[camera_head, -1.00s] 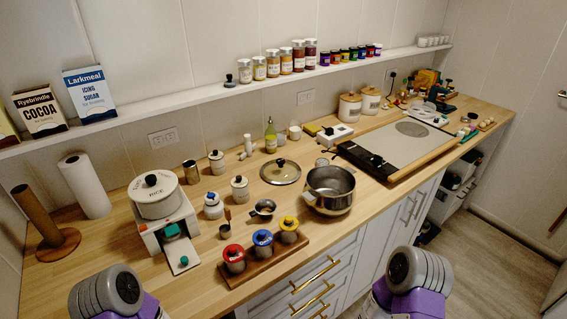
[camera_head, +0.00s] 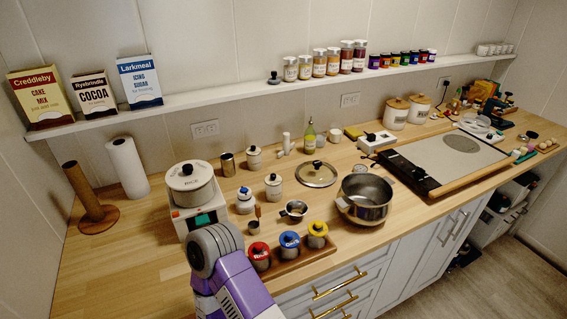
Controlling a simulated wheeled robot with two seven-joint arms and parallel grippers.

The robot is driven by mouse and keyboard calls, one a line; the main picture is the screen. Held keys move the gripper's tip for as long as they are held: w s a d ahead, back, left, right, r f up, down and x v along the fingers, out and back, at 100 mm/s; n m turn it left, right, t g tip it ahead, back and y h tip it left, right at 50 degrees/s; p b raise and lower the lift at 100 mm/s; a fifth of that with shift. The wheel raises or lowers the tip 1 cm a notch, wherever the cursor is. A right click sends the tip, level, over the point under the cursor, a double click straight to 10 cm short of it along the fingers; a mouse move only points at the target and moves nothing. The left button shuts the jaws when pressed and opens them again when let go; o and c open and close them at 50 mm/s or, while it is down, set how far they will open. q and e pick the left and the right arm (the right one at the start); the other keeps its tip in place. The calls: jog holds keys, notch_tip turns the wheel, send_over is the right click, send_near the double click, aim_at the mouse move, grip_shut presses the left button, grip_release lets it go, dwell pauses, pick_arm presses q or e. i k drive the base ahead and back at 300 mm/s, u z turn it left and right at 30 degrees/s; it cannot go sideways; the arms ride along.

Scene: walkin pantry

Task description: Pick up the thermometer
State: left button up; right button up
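I cannot pick out the thermometer for certain. A small pale round dial-like thing (camera_head: 389,171) shows just behind the steel pot (camera_head: 365,197) on the wooden counter, partly hidden and too small to identify. A grey and purple link of my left arm rises at the bottom, in front of the white scale-like appliance, and hides part of it. Neither gripper shows in the head view.
A rack of red, blue and yellow lidded jars (camera_head: 289,243) stands at the counter's front edge. A glass lid (camera_head: 317,173), small canisters and a green bottle (camera_head: 309,137) stand behind. The counter's front left is clear beside my arm.

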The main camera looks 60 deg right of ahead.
aim_at(359, 168)
jog(key=u, duration=1.4)
jog(key=k, duration=2.95)
jog(key=z, duration=0.15)
